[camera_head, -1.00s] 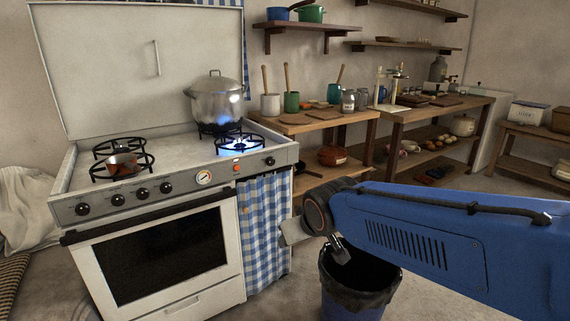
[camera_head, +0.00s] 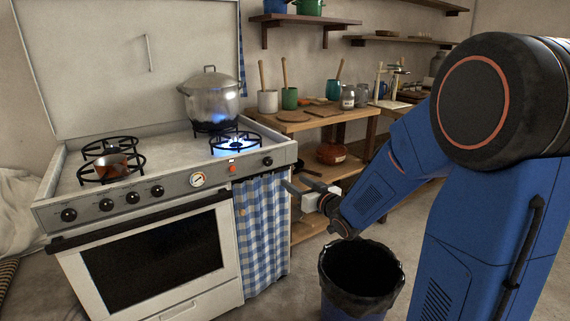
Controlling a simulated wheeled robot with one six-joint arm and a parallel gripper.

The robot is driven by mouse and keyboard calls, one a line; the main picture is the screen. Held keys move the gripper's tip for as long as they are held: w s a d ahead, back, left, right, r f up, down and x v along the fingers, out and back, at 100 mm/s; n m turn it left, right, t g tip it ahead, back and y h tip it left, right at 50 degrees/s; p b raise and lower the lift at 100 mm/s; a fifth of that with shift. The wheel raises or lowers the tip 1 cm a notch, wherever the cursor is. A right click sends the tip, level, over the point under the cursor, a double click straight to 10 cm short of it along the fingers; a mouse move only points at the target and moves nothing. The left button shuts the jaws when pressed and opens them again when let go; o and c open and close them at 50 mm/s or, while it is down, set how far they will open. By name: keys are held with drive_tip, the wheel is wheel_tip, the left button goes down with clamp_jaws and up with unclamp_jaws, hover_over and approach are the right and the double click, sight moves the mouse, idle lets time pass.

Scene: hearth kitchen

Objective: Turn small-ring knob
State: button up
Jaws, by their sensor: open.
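The stove's slanted front panel (camera_head: 215,179) carries several black knobs in a row. Four sit on the left side, one of them the left-end knob (camera_head: 68,215) and one the knob nearest the dial (camera_head: 157,191). A single knob (camera_head: 267,161) sits at the right end. I cannot tell from any marking which is the small-ring knob. My gripper (camera_head: 294,181) is open and empty, to the right of and below the right-end knob, near the checked curtain's edge. It touches no knob.
A pot (camera_head: 211,98) stands over a blue flame at the back. The front right burner (camera_head: 235,143) burns with nothing on it. A copper pan (camera_head: 110,166) sits on the left. A bin (camera_head: 361,280) stands below my arm.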

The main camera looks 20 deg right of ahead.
approach(270, 163)
drive_tip(key=x, duration=0.9)
drive_tip(key=shift+a+r, duration=0.1)
idle(0.3)
drive_tip(key=shift+s, duration=0.1)
drive_tip(key=c, duration=1.1)
drive_tip(key=shift+o, duration=0.2)
